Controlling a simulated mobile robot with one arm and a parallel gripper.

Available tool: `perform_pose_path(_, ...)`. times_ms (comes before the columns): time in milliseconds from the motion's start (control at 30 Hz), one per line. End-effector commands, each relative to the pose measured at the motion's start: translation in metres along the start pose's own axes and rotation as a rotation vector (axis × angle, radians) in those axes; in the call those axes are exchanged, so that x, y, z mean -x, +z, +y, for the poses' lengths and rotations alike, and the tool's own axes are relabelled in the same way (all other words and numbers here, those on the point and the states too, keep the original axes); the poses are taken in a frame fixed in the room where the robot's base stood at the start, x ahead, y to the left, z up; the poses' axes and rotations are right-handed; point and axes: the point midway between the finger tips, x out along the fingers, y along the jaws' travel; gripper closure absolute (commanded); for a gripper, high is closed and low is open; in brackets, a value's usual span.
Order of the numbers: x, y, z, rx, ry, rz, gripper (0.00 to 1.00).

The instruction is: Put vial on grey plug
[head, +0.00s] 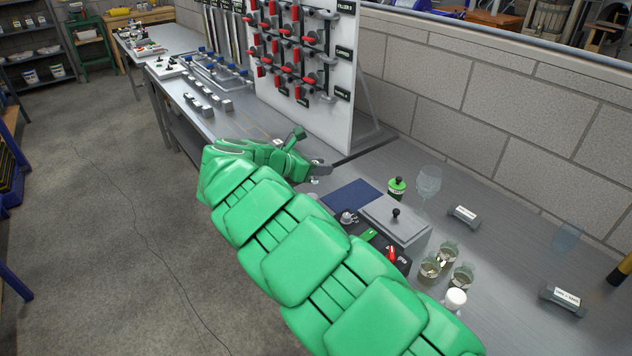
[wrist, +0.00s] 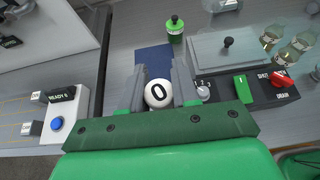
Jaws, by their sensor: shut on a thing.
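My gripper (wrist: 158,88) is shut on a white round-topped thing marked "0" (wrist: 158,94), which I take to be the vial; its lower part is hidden. In the head view my gripper (head: 316,170) is over the bench, left of a dark blue mat (head: 352,195). The mat also shows beyond the fingers in the wrist view (wrist: 153,57). A grey knob-like piece (wrist: 203,92) on a black panel, just right of the right finger, may be the grey plug; I cannot tell for sure. It also shows in the head view (head: 348,217).
The black panel (wrist: 262,92) carries a green switch and a red one. Behind it stands a grey box with a black-knobbed lid (head: 388,216). A green bottle (head: 396,188), a wine glass (head: 428,180) and several small glasses (head: 463,276) stand nearby. A board of red-handled valves (head: 300,60) rises behind.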

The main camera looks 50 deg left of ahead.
Motion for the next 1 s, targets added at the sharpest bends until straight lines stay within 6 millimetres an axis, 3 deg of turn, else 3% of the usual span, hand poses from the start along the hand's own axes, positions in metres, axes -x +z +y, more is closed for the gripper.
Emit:
perform_pose_path(500,-0.029,-0.029,0.028,0.001,0.003,0.003,1.0)
perform_pose_path(1000,-0.04,-0.039,0.038,0.002,0.002,0.002,1.0)
